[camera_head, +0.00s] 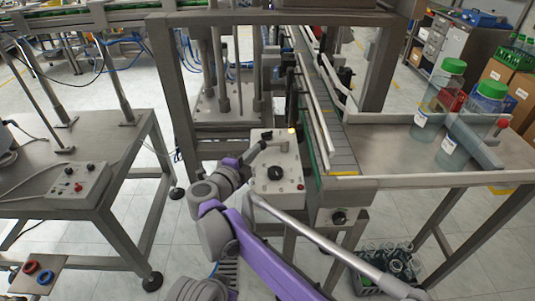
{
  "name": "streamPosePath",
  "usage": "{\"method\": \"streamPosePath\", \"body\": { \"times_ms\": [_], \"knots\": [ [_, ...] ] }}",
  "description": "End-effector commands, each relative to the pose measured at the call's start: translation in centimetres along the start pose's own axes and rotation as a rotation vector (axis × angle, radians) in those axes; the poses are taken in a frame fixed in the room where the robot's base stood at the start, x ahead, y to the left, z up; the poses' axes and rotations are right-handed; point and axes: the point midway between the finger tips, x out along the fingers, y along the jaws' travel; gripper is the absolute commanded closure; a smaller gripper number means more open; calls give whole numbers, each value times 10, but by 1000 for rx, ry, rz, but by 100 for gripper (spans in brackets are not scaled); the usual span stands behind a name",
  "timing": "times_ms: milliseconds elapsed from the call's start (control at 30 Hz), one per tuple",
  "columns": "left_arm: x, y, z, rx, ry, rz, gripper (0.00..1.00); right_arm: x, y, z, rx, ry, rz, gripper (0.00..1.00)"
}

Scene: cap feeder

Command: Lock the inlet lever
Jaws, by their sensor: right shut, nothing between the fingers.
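My right arm reaches up from the bottom of the head view with purple and grey links. Its gripper (277,141) is small in the picture, shut and empty, over the top of a light grey control box (287,180) with a black knob and a red button. A small yellow piece (292,130) shows close to the fingertips; contact cannot be made out. A long grey rod (320,238) slants from the box's lower left towards the bottom right. I cannot tell for sure which part is the inlet lever. My left gripper is out of view.
A conveyor (339,150) runs back behind the box. A crate of clear items (392,262) sits on the floor below. Another table (90,150) with a button box (78,184) stands at left.

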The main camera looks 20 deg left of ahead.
Motion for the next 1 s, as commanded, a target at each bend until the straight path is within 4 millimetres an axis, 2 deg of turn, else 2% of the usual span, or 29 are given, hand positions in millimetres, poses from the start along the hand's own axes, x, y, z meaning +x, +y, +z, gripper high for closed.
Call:
{"method": "streamPosePath", "body": {
  "times_ms": [333,1000],
  "knots": [
    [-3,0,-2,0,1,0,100,6,-3,15,-1,-11,-1,100],
    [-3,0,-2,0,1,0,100,7,-3,17,-1,-12,-1,100]
  ]
}}
